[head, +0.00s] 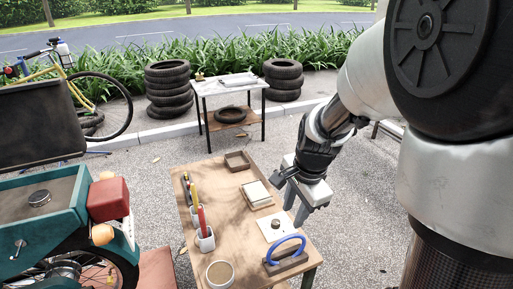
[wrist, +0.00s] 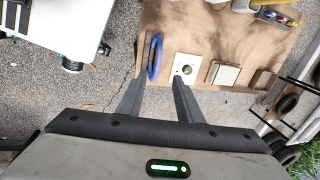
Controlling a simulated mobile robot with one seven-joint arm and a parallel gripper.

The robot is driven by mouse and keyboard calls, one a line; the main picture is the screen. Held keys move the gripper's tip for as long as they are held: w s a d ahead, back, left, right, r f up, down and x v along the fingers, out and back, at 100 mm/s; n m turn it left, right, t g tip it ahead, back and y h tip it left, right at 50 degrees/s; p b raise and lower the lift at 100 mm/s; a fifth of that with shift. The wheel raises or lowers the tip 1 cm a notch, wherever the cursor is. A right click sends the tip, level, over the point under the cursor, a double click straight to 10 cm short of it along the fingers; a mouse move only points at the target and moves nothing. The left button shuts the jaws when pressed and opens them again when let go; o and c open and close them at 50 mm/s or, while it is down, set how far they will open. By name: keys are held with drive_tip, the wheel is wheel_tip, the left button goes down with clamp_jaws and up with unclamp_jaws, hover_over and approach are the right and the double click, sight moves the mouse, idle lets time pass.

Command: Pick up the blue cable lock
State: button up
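The blue cable lock (head: 284,243) is an arched blue loop at the near right end of the wooden table, by a dark brown block-like holder (head: 287,262). In the wrist view the lock (wrist: 155,57) is a narrow blue loop near the table's edge, just beyond the fingertips. My gripper (head: 293,217) is above the table's right edge, fingers pointing down, up and back from the lock. In the wrist view my gripper (wrist: 157,84) has its two fingers spread apart with nothing between them. The lock's contact with the holder is unclear.
A teal cart (head: 60,224) stands left. Paving right of the table is clear.

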sight(287, 237)
drive_tip(key=shift+m, duration=0.3)
drive_tip(key=b+x, duration=0.1)
drive_tip(key=x, duration=0.8)
drive_tip(key=b+x, duration=0.1)
drive_tip(key=x, duration=0.3)
drive_tip(key=shift+w+d+f+b, duration=0.1)
drive_tip(key=shift+d+f+b, duration=0.15)
drive_tip(key=shift+b, duration=0.1)
drive_tip(key=x, duration=0.3)
drive_tip(key=b+x, duration=0.1)
drive_tip(key=shift+d+f, duration=0.2)
drive_tip(key=shift+d, duration=0.15)
drive_tip(key=shift+w+f, duration=0.15)
drive_tip(key=shift+f, duration=0.3)
drive_tip(key=shift+r, duration=0.1)
clamp_jaws()
